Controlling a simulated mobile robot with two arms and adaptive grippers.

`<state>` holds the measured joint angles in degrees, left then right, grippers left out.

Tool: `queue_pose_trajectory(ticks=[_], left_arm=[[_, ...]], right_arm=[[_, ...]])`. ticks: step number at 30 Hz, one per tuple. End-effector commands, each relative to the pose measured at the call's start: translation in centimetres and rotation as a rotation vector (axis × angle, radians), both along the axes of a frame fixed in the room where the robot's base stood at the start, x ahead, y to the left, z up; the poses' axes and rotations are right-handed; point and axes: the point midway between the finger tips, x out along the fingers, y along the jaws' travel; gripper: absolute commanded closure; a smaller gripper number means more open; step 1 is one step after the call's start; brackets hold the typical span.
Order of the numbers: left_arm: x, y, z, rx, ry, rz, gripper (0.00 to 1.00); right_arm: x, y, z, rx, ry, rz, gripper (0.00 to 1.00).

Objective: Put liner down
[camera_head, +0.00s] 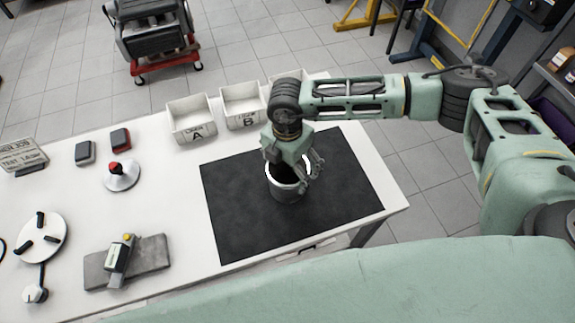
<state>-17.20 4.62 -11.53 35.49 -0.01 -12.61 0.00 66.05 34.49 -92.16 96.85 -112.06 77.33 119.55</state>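The liner (287,191) is a short, grey metal cylinder with a bright rim. It looks upright over the middle of the black mat (235,225) on the white table; its lower edge appears at the mat, but I cannot tell whether it touches. My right gripper (296,172) points down at the liner's top, one finger by the right side of the rim. The other finger is mostly hidden by the gripper body. Whether the fingers press on the liner or stand just clear does not show. My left gripper is not in view.
Bins A (193,131) and B (242,116) stand behind the mat, with another bin partly hidden by my arm. At left are a red-knobbed disc (121,176), a handled white disc (41,238) and a tool on a grey pad (153,254). The mat around the liner is clear.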

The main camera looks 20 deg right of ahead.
Motion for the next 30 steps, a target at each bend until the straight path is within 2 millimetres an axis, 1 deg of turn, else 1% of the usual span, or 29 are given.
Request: queue_pose_trajectory(ticks=[9,13,14,17,24,27,30], left_arm=[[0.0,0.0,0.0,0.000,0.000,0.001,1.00],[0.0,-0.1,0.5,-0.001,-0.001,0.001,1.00],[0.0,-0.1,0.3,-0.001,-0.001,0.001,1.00],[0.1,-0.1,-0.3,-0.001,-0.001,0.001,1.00],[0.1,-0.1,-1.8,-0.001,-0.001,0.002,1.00],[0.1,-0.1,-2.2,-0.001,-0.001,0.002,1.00],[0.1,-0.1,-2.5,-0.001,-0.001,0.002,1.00]], right_arm=[[0.0,0.0,0.0,0.000,0.000,0.000,0.00],[0.1,0.0,0.6,0.000,-0.001,0.000,0.00],[0.1,0.0,0.7,0.000,-0.002,0.000,0.00],[0.1,0.1,2.0,0.002,-0.003,0.000,0.00],[0.2,0.1,7.2,0.000,-0.006,0.000,0.00],[0.1,0.1,9.1,0.000,-0.005,0.000,0.00],[0.1,0.1,10.7,-0.001,-0.003,-0.001,0.00]])
